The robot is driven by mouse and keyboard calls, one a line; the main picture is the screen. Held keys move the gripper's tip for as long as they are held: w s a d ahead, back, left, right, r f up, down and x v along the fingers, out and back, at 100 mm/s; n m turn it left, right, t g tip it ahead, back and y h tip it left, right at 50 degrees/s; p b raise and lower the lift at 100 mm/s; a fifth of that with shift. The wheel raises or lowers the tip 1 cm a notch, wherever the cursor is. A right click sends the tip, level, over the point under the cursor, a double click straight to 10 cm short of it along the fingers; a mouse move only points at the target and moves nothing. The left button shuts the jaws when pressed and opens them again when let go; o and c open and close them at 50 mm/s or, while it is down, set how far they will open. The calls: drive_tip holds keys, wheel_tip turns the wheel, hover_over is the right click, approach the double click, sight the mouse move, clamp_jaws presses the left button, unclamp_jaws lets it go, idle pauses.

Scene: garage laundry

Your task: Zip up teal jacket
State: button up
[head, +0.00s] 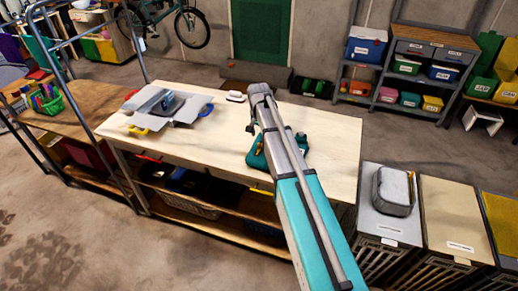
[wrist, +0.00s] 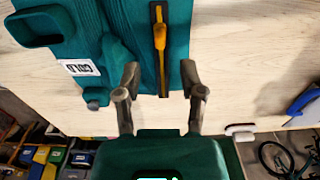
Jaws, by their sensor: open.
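The teal jacket (head: 258,160) lies on the light wooden table, partly hidden behind my arm in the head view. In the wrist view the jacket (wrist: 90,30) fills the upper left, with a white label (wrist: 79,67) on it. My gripper (head: 251,125) is above the table in the head view.
The wooden table (head: 320,150) has bare room right of my arm. A small white object (head: 235,96) is near the back edge. Bins (head: 450,215) stand at the right, and a metal frame at the left.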

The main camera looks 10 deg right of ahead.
sight(259, 144)
drive_tip(key=shift+f+b, duration=2.75)
drive_tip(key=shift+f, duration=0.3)
drive_tip(key=shift+c, duration=0.2)
clamp_jaws()
